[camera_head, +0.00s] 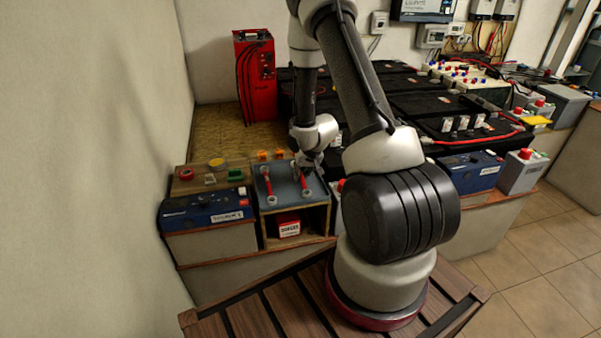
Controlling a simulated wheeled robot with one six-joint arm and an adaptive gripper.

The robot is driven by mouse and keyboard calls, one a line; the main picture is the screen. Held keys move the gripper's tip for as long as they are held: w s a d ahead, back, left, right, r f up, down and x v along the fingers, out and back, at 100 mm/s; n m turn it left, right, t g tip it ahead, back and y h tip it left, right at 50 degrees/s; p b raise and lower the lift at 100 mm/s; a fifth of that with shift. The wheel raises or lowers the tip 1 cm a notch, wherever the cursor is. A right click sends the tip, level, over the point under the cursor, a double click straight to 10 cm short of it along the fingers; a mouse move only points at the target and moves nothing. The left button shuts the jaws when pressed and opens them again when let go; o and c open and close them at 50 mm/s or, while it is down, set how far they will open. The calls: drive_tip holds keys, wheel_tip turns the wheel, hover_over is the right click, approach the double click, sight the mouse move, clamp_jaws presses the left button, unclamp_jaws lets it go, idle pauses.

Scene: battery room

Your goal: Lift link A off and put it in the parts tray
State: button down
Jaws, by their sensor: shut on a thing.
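Two red links with pale ring ends stand out on a blue-grey panel (285,187) on top of a wooden box. The left link (268,183) lies clear of my gripper. My gripper (306,168) points down at the right link (304,183) and is shut on it, hiding its upper end. I cannot tell whether this link is still touching the panel. No letter is readable, so I cannot tell which one is link A. A wooden surface (188,184) to the left carries small coloured parts; I cannot tell whether it is the parts tray.
Blue batteries stand at the left (205,210) and right (470,175) of the bench. Orange pieces (271,155) sit behind the panel. A tall red unit (255,75) and black batteries (400,82) stand behind. A red box (288,225) sits inside the wooden box.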

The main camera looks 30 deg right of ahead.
drive_tip(key=shift+s+f, duration=0.15)
drive_tip(key=c, duration=1.4)
unclamp_jaws()
drive_tip(key=shift+f, duration=0.15)
drive_tip(key=o, duration=0.5)
drive_tip(key=shift+r, duration=0.2)
drive_tip(key=shift+r, duration=3.95)
